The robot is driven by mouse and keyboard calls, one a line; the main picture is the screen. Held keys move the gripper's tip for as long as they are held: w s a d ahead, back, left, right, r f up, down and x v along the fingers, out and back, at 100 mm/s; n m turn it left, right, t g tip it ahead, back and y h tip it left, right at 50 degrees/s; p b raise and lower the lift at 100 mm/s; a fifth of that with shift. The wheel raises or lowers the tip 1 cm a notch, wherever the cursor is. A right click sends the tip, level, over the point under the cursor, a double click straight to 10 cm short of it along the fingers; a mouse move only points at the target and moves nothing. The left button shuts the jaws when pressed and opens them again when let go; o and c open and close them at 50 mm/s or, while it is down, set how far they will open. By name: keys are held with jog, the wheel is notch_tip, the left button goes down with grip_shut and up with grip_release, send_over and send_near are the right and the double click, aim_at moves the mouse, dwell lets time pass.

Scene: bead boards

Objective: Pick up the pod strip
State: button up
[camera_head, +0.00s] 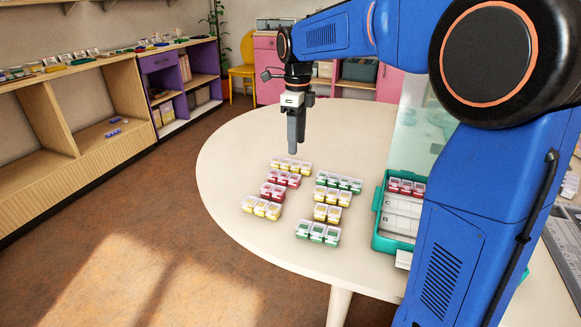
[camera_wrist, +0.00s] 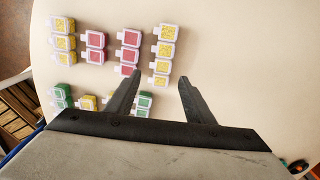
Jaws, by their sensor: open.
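Several pod strips with clear-white cases lie on the round table. In the left column are a back yellow strip (camera_head: 291,166), a red strip (camera_head: 284,179), a short red strip (camera_head: 272,191) and a front yellow strip (camera_head: 262,208). In the right column are a back green strip (camera_head: 338,183), two yellow strips (camera_head: 332,197) and a front green strip (camera_head: 318,233). My gripper (camera_head: 293,150) points down, above and behind the back yellow strip. In the wrist view my gripper (camera_wrist: 160,78) is open and empty; that yellow strip (camera_wrist: 164,52) shows ahead of and between its fingertips.
A teal tray (camera_head: 377,208) holding a red strip stands on the cream table (camera_head: 232,152) to the right, partly hidden by my arm. The table is clear left of the strips. Low shelves (camera_head: 95,112) line the left wall.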

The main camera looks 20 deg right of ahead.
aim_at(298, 163)
jog(key=shift+w+d+f, duration=0.1)
jog(key=shift+f, duration=1.75)
jog(key=shift+w+d+f, duration=0.1)
jog(key=shift+f, duration=1.75)
jog(key=c, duration=1)
